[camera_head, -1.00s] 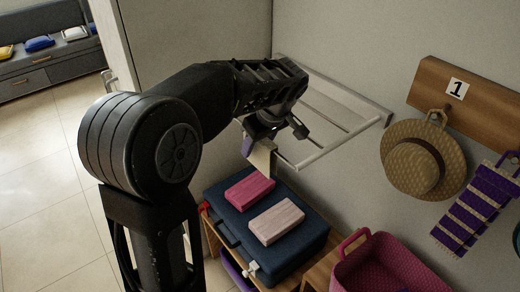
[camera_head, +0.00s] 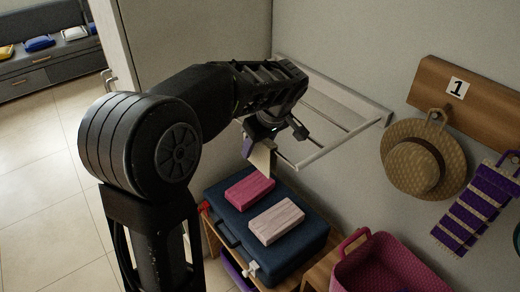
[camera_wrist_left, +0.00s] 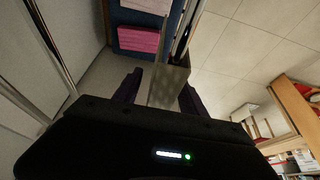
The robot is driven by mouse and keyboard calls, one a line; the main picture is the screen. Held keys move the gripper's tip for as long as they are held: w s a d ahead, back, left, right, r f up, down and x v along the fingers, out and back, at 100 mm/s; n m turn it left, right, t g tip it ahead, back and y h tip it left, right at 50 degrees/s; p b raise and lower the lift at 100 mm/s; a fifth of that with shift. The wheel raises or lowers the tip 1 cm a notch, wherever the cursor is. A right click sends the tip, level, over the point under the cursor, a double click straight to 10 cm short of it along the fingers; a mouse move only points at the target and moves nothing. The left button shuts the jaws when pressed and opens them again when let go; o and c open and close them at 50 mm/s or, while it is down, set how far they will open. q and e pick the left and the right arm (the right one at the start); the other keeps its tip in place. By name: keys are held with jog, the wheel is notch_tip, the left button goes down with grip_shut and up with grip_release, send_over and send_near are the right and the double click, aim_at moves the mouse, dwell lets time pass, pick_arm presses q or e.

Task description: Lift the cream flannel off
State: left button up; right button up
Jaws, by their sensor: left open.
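The cream flannel (camera_head: 261,160) hangs at the near end of the white wall rack, just below my left gripper. In the left wrist view the flannel (camera_wrist_left: 168,85) shows as a pale panel between two dark fingers. My left gripper (camera_head: 273,139) is open, with one finger on each side of the flannel; I cannot tell whether either touches it. The flannel's upper part is partly hidden by the gripper in the head view. My right gripper is not in view.
The white rack (camera_head: 345,137) has rails along the wall. Below stands a blue case (camera_head: 285,262) bearing a magenta block (camera_head: 250,189) and a pale pink block (camera_head: 277,221). A pink basket (camera_head: 390,268), a straw hat (camera_head: 412,165) and a purple striped cloth (camera_head: 470,218) are at right.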

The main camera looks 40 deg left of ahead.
pick_arm(q)
grip_shut()
dwell(0.4)
dwell(0.4)
notch_tip(320, 180, up, 10)
jog(key=shift+f, duration=0.1)
notch_tip(320, 180, up, 9)
jog(key=p, duration=0.3)
dwell(0.4)
